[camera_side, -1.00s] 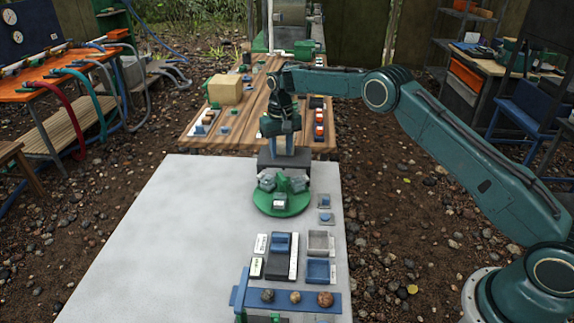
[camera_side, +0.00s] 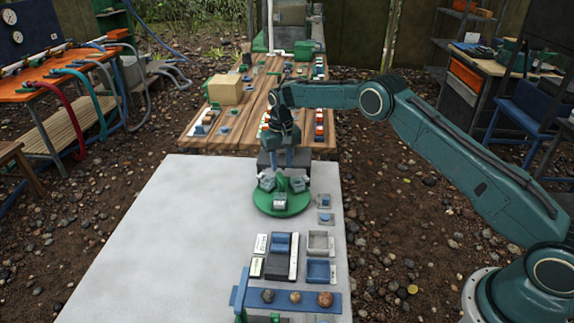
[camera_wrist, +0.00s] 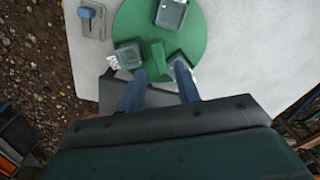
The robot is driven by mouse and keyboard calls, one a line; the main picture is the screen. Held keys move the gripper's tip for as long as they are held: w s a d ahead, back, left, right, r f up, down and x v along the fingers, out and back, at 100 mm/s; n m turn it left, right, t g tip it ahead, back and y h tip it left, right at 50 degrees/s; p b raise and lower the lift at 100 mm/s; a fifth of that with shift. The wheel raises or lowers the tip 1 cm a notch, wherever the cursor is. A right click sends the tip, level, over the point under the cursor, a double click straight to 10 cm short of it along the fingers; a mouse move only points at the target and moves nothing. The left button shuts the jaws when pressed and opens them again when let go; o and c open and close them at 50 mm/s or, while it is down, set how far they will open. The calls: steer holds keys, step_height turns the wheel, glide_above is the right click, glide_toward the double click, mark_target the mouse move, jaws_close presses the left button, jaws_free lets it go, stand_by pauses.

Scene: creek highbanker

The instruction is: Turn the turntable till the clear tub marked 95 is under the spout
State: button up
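The green turntable (camera_side: 283,208) sits on the pale table and carries three clear tubs. One tub (camera_side: 279,201) is at its front, one (camera_side: 266,183) at back left and one (camera_side: 299,185) at back right. Their markings are too small to read. A raised green bar (camera_wrist: 157,60) stands between tubs in the wrist view. My gripper (camera_wrist: 160,80) points down over the turntable's far side, with its blue fingers apart on either side of the bar's near end and nothing clearly held. A dark grey block (camera_side: 266,162) stands behind the turntable. I cannot make out the spout.
Small blue-topped grey pieces (camera_side: 325,217) lie right of the turntable. The left of the pale table (camera_side: 165,240) is clear. A wooden table (camera_side: 210,140) with parts stands behind.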

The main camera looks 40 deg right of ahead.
mark_target(281, 176)
steer(key=shift+f, duration=2.3)
jaws_close()
steer(key=shift+n, duration=0.3)
steer(key=n, duration=0.5)
stand_by(0.4)
